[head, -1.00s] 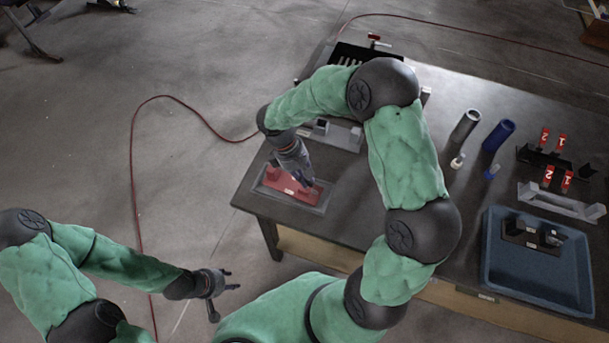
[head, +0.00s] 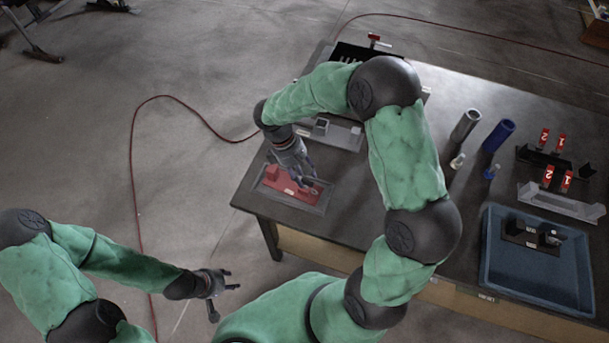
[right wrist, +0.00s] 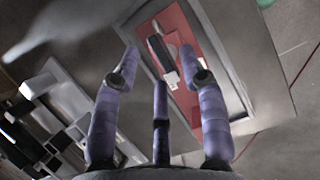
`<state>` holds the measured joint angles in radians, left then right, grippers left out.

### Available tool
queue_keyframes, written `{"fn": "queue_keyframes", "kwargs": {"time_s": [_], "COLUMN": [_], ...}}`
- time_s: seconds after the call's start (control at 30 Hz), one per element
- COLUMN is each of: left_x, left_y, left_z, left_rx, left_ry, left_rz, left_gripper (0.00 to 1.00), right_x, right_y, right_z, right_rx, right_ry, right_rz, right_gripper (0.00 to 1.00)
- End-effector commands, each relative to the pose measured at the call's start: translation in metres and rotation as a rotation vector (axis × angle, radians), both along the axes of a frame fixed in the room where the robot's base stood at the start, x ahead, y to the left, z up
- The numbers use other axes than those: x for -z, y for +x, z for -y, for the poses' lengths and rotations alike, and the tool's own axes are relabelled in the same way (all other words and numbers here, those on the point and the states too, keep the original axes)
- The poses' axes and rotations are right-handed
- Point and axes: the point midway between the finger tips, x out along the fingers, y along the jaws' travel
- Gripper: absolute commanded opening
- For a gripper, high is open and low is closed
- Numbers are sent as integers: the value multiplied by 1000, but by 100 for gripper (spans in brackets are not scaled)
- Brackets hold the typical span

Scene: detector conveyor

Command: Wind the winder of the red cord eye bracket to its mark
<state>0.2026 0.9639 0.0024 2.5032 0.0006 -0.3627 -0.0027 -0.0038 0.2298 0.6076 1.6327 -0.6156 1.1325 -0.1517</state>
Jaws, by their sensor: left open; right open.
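The red bracket plate (head: 286,184) lies in a grey frame (head: 318,208) at the table's near left corner. In the right wrist view the red plate (right wrist: 191,33) carries a dark bar-shaped part and a small whitish piece (right wrist: 172,79), which may be the winder and its mark; I cannot tell which. My right gripper (head: 306,184) is above the plate, pointing down, with its fingers (right wrist: 165,75) spread and nothing between them. The fingers hide part of the plate. My left gripper (head: 231,280) is open and empty, off the table over the floor.
A grey cylinder (head: 466,125), a blue cylinder (head: 498,135), red numbered tags (head: 549,176) and a blue tray (head: 500,282) are on the right. A red cord (head: 134,180) runs across the floor.

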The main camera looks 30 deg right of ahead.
Motion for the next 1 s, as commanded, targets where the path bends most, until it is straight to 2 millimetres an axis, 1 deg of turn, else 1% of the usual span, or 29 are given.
{"fn": "queue_keyframes", "kwargs": {"time_s": [0.03, 0.3, 0.5, 0.6, 0.7, 1.0], "left_x": [0, 0, 0, 0, 0, 0], "left_y": [0, 0, 0, 0, 0, 0], "left_z": [0, 0, 0, 0, 0, 0], "left_rx": [0, 0, 0, 0, 0, 0], "left_ry": [0, 0, 0, 0, 0, 0], "left_rz": [0, 0, 0, 0, 0, 0], "left_gripper": [42, 42, 42, 42, 42, 42], "right_x": [-9, -58, -85, -93, -97, -97], "right_y": [4, 20, 30, 32, 33, 33], "right_z": [-2, -14, -21, -22, -23, -23], "right_rx": [-1, -2, -2, -1, 0, -1], "right_ry": [-1, 1, 0, 1, 1, 0], "right_rz": [4, 4, 2, 2, 1, 0], "right_gripper": [42, 42, 42, 42, 42, 42]}}
